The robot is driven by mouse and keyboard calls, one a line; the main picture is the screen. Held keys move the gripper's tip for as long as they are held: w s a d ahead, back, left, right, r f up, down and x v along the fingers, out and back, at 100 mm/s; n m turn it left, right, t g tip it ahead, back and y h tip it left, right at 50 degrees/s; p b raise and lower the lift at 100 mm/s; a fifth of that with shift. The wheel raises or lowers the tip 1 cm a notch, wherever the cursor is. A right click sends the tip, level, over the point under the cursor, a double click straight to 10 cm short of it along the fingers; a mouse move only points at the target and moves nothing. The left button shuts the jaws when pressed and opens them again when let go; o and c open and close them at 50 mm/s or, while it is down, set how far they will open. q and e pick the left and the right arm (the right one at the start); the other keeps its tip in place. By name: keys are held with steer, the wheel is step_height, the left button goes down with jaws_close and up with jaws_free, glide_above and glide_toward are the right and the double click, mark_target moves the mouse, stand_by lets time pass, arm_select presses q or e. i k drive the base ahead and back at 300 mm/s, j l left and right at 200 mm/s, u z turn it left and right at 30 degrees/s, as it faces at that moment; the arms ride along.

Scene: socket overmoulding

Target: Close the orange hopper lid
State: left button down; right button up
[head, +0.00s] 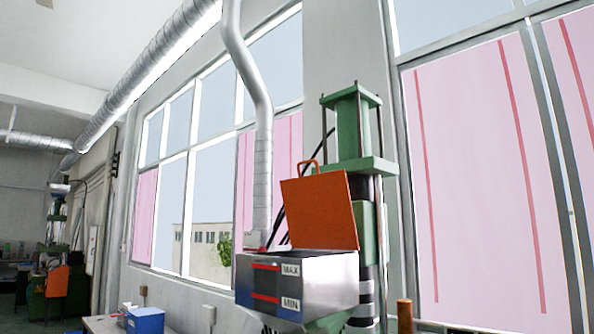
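The orange hopper lid (321,212) stands raised and open, tilted up from the top of the metal hopper (329,279). A small orange handle (308,168) is on the lid's upper edge. The hopper has red level lines and MAX and MIN labels on its front. Its lower part is cut off by the bottom of the view. Neither of my grippers shows in the head view.
A green machine column (349,128) rises right behind the hopper. A silver duct (262,180) runs down just behind it on the left. A blue box (146,320) is at the lower left. A brown cylinder (404,316) stands at the lower right.

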mark_target(319, 215)
steer(key=i+j+z, duration=0.15)
steer(key=j, duration=0.2)
steer(key=i+j+z, duration=0.2)
steer(key=j, duration=0.2)
steer(key=i+j+z, duration=0.15)
steer(key=j, duration=0.25)
steer(key=i+j+z, duration=0.15)
steer(key=j, duration=0.25)
steer(key=i+j+z, duration=0.2)
steer(key=j, duration=0.25)
steer(key=j+z, duration=0.15)
steer(key=j, duration=0.3)
